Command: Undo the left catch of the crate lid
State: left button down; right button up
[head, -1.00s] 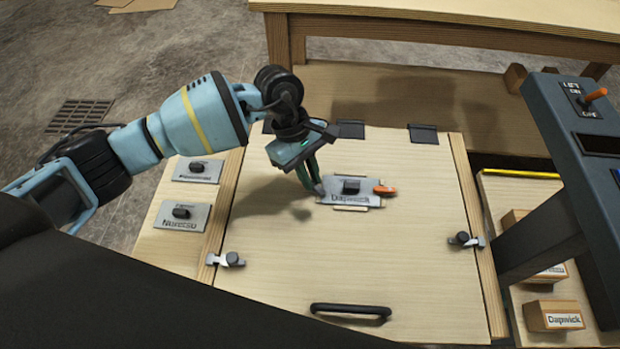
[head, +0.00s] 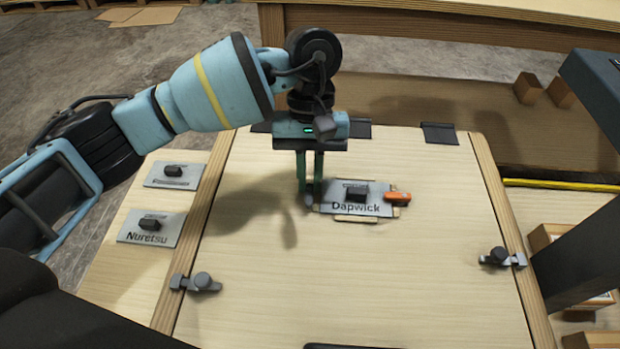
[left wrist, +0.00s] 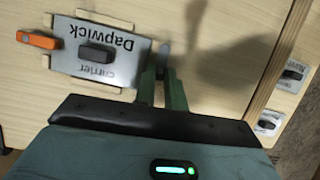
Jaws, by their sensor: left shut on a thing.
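The wooden crate lid (head: 400,290) lies flat, with a black handle (head: 350,346) cut off at the bottom edge. The left catch (head: 197,282), a grey metal bar with a round knob, lies across the seam between lid and left rail. The right catch (head: 503,258) lies likewise across the right seam. My left gripper (head: 310,197) points down, away from both catches, at the left end of the Dapwick plate (head: 378,208). It is shut on a small grey piece (left wrist: 163,57), seen between its fingers in the left wrist view. My right gripper is not in view.
The Nuretsu plate (head: 150,229) and another plate (head: 175,175) lie left of the lid. A dark console (head: 600,95) stands at right. The lid's front area is clear.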

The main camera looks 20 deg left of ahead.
pick_arm(q)
jog(key=shift+m+b, duration=0.3)
dwell(0.4)
jog(key=c, duration=1.5)
grip_release()
jog(key=shift+o, duration=0.2)
jog(key=v, duration=0.7)
jog(key=shift+d+r+p, duration=0.15)
jog(key=shift+r+p, duration=0.15)
jog(key=shift+r, duration=0.05)
jog(key=shift+w, duration=0.15)
